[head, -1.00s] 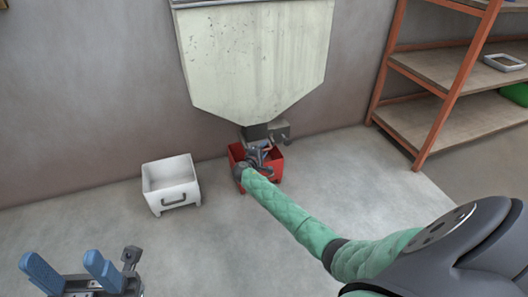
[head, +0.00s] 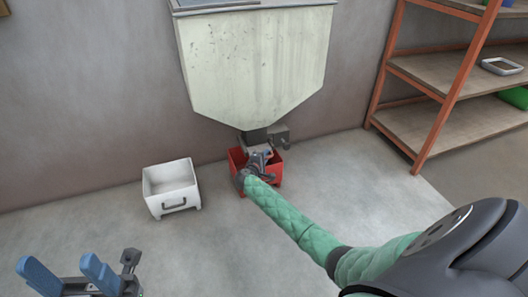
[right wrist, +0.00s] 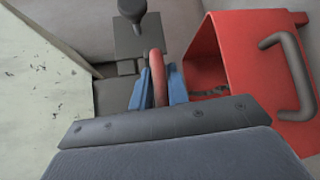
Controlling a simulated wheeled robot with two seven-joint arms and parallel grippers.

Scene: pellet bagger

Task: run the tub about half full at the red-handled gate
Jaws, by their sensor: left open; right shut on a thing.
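The red-handled gate sits under the pale hopper (head: 255,75); its red handle (right wrist: 158,78) shows as a curved bar in the right wrist view. My right gripper (head: 262,158) is shut on this handle, its blue fingers on either side of it (right wrist: 161,88). A red tub (head: 276,172) stands on the floor below the outlet, partly hidden by my gripper. In the right wrist view the tub (right wrist: 250,75) shows its grey handle; its fill level cannot be told. My left gripper (head: 68,274) is open and empty at the lower left.
A white tub (head: 172,190) with a dark handle stands on the floor left of the red one. A dark knob (right wrist: 132,8) rises from a grey plate beside the gate. An orange-framed shelf (head: 440,110) stands at the right. The floor in front is clear.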

